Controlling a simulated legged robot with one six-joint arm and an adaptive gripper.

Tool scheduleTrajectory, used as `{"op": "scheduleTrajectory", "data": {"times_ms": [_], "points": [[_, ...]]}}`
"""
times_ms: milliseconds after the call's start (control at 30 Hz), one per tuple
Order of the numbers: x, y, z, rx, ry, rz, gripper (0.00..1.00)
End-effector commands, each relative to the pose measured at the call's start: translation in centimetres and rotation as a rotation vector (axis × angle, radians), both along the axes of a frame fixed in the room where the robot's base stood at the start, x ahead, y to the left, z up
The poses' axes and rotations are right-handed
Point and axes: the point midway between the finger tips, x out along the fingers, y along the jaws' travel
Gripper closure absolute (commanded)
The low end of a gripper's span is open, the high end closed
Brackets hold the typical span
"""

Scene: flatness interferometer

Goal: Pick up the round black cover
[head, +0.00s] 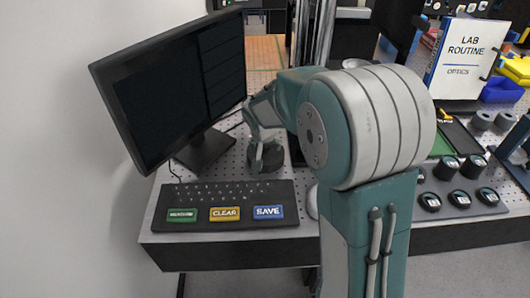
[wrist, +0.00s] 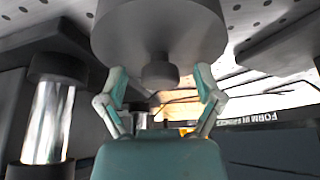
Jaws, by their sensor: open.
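The round black cover (head: 266,160) stands on the perforated table behind the keyboard in the head view, partly hidden by my gripper (head: 262,140). In the wrist view the cover (wrist: 160,25) looks like a wide dark grey disc with a small round knob (wrist: 160,73) at its centre. My gripper (wrist: 160,82) is open, with one teal-and-grey finger on each side of the knob. The fingertips appear close to the disc; whether they touch it I cannot tell.
A monitor (head: 170,90) stands left of the cover. A keyboard (head: 225,205) with coloured keys lies in front. A shiny post with black ends (wrist: 48,120) is close on the left in the wrist view. Several dark round parts (head: 447,167) stand at the right.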

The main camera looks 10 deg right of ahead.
Motion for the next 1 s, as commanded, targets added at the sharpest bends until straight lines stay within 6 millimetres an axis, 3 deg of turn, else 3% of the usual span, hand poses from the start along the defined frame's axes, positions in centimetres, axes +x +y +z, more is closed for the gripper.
{"op": "scheduleTrajectory", "data": {"times_ms": [133,167,333,767,1000], "points": [[0.0,0.2,0.1,-0.002,0.0,0.001,0.15],[0.0,0.2,0.1,-0.002,0.0,0.001,0.24],[0.0,0.2,0.1,-0.002,0.0,0.001,1.0],[0.0,0.2,0.2,-0.001,0.003,0.0,1.0],[0.1,0.2,2.9,-0.002,-0.004,0.0,1.0]]}}
